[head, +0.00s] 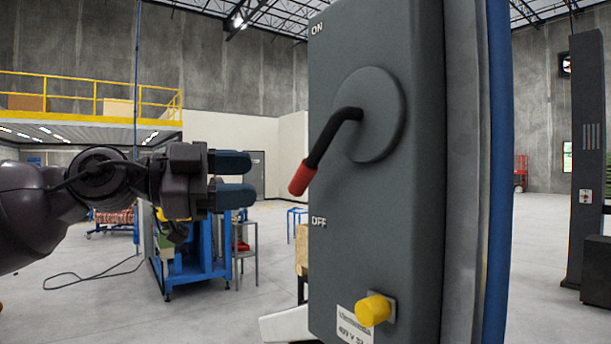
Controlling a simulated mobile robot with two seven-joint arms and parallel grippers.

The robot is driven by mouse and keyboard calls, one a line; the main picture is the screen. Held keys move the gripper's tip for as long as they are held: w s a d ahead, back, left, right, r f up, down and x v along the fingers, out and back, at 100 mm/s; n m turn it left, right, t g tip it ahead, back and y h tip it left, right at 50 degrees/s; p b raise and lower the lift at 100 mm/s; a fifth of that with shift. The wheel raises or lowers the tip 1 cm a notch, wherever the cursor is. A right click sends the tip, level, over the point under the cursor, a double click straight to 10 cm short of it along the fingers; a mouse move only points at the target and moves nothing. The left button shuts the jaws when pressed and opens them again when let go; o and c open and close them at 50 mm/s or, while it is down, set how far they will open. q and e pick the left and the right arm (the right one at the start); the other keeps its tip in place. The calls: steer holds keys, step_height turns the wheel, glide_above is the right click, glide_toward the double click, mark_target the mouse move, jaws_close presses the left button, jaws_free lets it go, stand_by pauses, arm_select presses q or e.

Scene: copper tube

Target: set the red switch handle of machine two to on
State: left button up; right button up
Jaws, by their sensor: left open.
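A grey switch box (410,240) stands close in front, right of the middle of the head view. Its black lever (333,135) comes out of a round disc (385,115) and slants down to the left, ending in a red handle grip (301,178). The grip hangs between the ON label (317,28) above and the OFF label (318,222) below, nearer OFF. My left gripper (250,179) is open and empty, its two blue-padded fingers pointing right towards the red grip, with a gap in the picture between them. My right gripper is not in view.
A yellow knob (373,310) sticks out low on the box, beside a white label (355,325). A blue workbench (195,270) stands behind my left arm. A dark post (588,150) stands at the far right. Open concrete floor lies at the lower left.

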mark_target(294, 178)
arm_select(q)
steer(key=x, duration=0.9)
steer(key=shift+w+d, duration=0.1)
steer(key=shift+d, duration=0.15)
jaws_close()
